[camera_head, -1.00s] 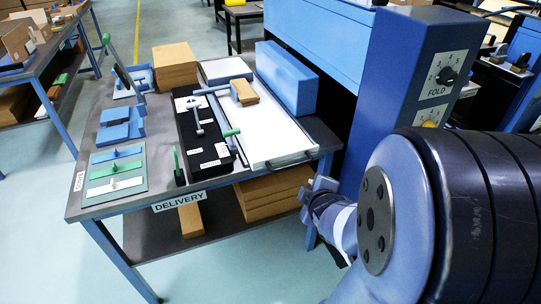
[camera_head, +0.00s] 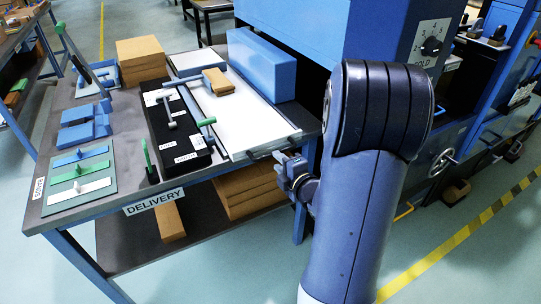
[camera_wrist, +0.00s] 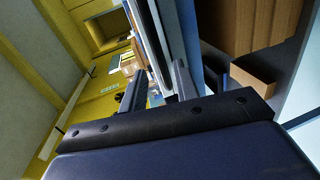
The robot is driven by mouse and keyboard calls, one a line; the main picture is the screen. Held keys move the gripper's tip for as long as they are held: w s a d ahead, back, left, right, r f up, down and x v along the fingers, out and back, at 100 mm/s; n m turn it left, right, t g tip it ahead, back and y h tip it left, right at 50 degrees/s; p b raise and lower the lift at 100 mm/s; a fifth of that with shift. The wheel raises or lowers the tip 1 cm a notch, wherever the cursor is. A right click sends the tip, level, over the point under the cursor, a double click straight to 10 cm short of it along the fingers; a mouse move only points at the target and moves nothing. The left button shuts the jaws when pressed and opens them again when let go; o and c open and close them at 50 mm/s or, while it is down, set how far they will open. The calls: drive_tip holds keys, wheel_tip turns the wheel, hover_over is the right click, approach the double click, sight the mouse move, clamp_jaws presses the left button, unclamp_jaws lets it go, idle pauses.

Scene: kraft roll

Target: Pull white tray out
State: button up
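The white tray (camera_head: 262,118) lies flat on the delivery table, with a brown block (camera_head: 218,82) on its far part. Its dark handle (camera_head: 272,147) is at the front edge. My gripper (camera_head: 287,163) is at the table's front right, close to the handle; contact cannot be made out. In the wrist view my gripper (camera_wrist: 158,85) has its two dark fingers apart, with a pale edge, seemingly the tray's front (camera_wrist: 152,45), running between them. The handle itself is hard to make out there.
A long blue box (camera_head: 262,65) stands along the tray's right side, and a black board with tools (camera_head: 165,115) on its left. Brown boxes (camera_head: 245,190) sit on the shelf below. The blue machine (camera_head: 300,35) rises behind. Floor in front of the table is clear.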

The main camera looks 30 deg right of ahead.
sight(271, 156)
drive_tip(key=x, duration=0.5)
drive_tip(key=shift+w+f, duration=0.1)
drive_tip(key=shift+w, duration=0.25)
drive_tip(key=shift+c, duration=0.3)
clamp_jaws()
